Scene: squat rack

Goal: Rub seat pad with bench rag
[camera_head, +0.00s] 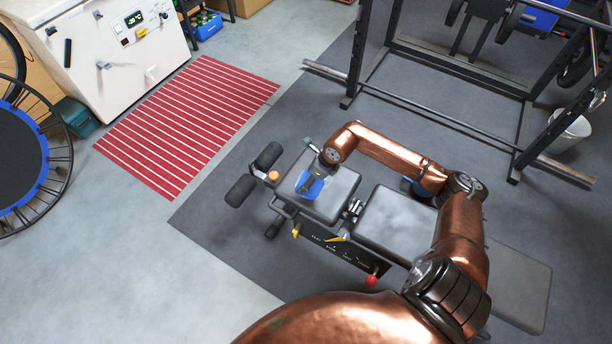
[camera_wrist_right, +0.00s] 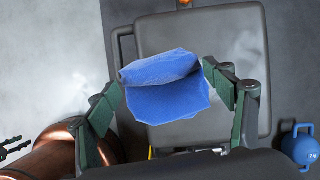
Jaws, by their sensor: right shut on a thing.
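My right gripper (camera_head: 307,180) is over the grey seat pad (camera_head: 343,186) of the bench. In the right wrist view its two green-padded fingers (camera_wrist_right: 166,88) are on either side of the blue bench rag (camera_wrist_right: 165,100), and they hold it. The rag also shows in the head view (camera_head: 311,188), over the middle of the seat pad; whether it touches the pad is unclear. The seat pad fills the wrist view's background (camera_wrist_right: 200,35). A small dark pronged shape at that view's left edge may be my left gripper (camera_wrist_right: 14,148); its opening cannot be made out.
The bench's middle pad (camera_head: 393,222) adjoins the seat, with foam rollers (camera_head: 240,191) at its left end. A blue kettlebell (camera_wrist_right: 301,147) stands beside the bench. The rack's bar (camera_head: 440,118) lies behind.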

